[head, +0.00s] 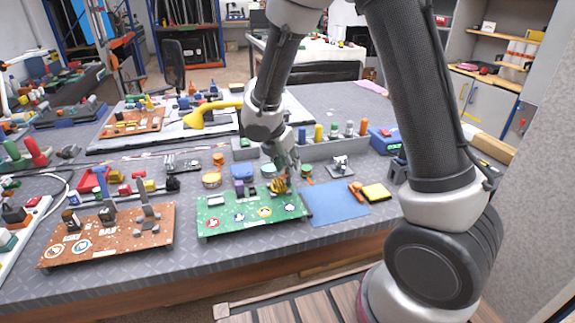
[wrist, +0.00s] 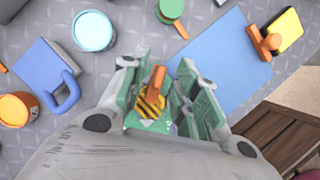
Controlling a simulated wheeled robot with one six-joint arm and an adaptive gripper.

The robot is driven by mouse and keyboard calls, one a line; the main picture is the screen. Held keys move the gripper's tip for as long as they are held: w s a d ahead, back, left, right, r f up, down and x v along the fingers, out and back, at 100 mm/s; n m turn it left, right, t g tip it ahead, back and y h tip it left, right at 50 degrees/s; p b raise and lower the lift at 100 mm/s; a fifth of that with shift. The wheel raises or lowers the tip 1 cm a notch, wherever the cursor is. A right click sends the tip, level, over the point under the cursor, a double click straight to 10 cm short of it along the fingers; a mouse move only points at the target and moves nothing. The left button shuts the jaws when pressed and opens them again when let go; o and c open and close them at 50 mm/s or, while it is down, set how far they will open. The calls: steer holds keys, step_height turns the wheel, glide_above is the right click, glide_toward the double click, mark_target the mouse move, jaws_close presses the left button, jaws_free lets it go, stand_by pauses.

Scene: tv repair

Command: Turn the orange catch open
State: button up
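The orange catch (wrist: 157,78) stands up from a yellow-and-black striped base (wrist: 150,104) in the wrist view. In the head view the striped base (head: 279,186) is at the right back corner of the green board (head: 236,222), partly hidden by my gripper. My gripper (wrist: 158,76) is open, with one finger on each side of the catch. Small gaps seem to show between the catch and the fingers. In the head view my gripper (head: 282,178) points down at the striped base. Whether a finger touches the catch is unclear.
A blue mat (head: 336,203) lies right of the board, with a yellow block (head: 376,193) beyond it. A blue padlock-like block (wrist: 52,80) and several round tins stand behind the board. A brown board (head: 110,236) lies to the left. A grey bin (head: 330,148) stands behind.

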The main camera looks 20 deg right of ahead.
steer(key=shift+w+d+f, duration=0.1)
steer(key=shift+d+f, duration=0.05)
steer(key=shift+f, duration=0.15)
jaws_close()
